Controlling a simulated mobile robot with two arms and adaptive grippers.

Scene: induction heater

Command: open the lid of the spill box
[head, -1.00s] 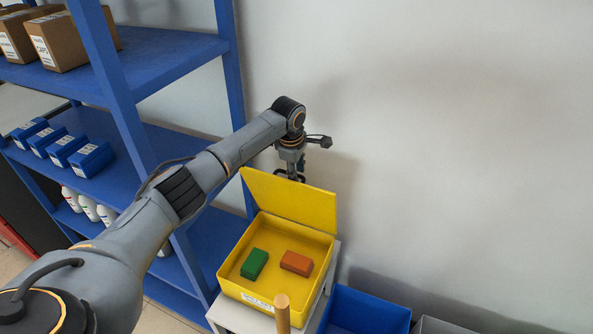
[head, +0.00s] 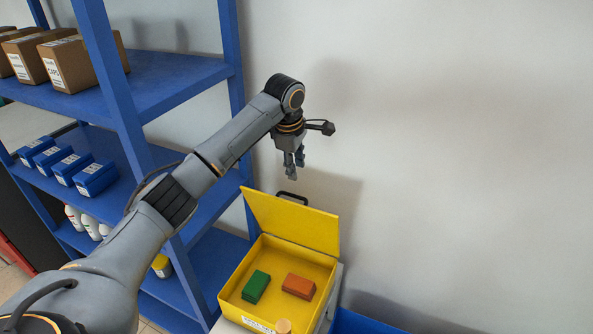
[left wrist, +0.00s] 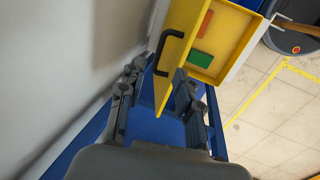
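The yellow spill box (head: 229,291) stands at the lower middle of the head view. Its lid (head: 292,221) is raised at the back and leans upright. A dark handle (head: 292,198) shows at the lid's top edge; the handle also shows in the left wrist view (left wrist: 162,50). A green block (head: 256,286) and an orange block (head: 298,286) lie inside the box. My left gripper (head: 294,172) hangs above and behind the lid, clear of the handle. In the left wrist view its fingers (left wrist: 155,98) are spread with nothing between them. My right gripper is not in view.
A blue shelf (head: 175,85) with cartons (head: 80,65), blue boxes (head: 96,178) and white bottles (head: 90,222) stands to the left. A blue bin (head: 365,324) is at the lower right of the box. The grey wall (head: 460,150) is close behind my left gripper.

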